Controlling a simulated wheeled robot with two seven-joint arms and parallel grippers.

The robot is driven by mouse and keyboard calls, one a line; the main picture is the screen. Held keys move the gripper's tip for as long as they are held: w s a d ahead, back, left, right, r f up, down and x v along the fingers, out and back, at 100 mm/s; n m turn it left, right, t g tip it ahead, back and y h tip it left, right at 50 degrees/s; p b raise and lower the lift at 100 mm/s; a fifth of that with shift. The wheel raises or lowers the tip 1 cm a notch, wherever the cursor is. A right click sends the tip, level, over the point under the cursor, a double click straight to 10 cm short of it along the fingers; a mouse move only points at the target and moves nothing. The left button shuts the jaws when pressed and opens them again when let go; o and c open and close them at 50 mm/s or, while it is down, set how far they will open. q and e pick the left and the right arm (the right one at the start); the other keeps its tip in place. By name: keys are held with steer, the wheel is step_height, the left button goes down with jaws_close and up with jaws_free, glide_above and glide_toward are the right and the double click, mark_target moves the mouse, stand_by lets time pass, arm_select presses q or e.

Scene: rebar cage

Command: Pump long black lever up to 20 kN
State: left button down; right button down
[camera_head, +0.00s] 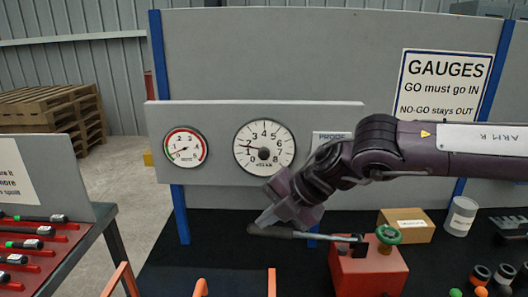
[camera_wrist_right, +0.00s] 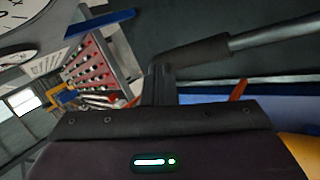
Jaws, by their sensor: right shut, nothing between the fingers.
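The long lever (camera_head: 310,235) runs nearly level to the left from a red pump block (camera_head: 370,270), with a dark grip at its free end. My right gripper (camera_head: 264,221) is shut and empty at the grip end, its fingertips close above the grip; contact cannot be told. In the wrist view the dark grip (camera_wrist_right: 195,56) and its grey rod pass just beyond the finger (camera_wrist_right: 160,86). The large white dial gauge (camera_head: 264,147) has its needle pointing left, about between 1 and 2; its unit text is too small to read. My left gripper is not in view.
A smaller gauge (camera_head: 185,147) with a red and green rim is on the same grey panel. A green knob (camera_head: 388,234) tops the red block. A cardboard box (camera_head: 405,225) and grey can (camera_head: 461,215) stand behind it. A red tool rack (camera_head: 35,250) is at left.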

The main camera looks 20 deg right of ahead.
mark_target(266, 231)
steer(key=shift+a+f+b, duration=0.1)
steer(key=shift+f+b, duration=0.6)
steer(key=shift+f, duration=0.15)
steer(key=shift+w+f+b, duration=0.1)
steer(key=shift+f+b, duration=0.5)
steer(key=shift+b, duration=0.1)
steer(key=shift+f, duration=0.2)
step_height(266, 231, up, 10)
steer(key=s+d+p, duration=0.1)
steer(key=d+p, duration=0.1)
steer(key=p, duration=0.5)
steer(key=shift+d, duration=0.15)
steer(key=shift+f, duration=0.2)
stand_by(0.3)
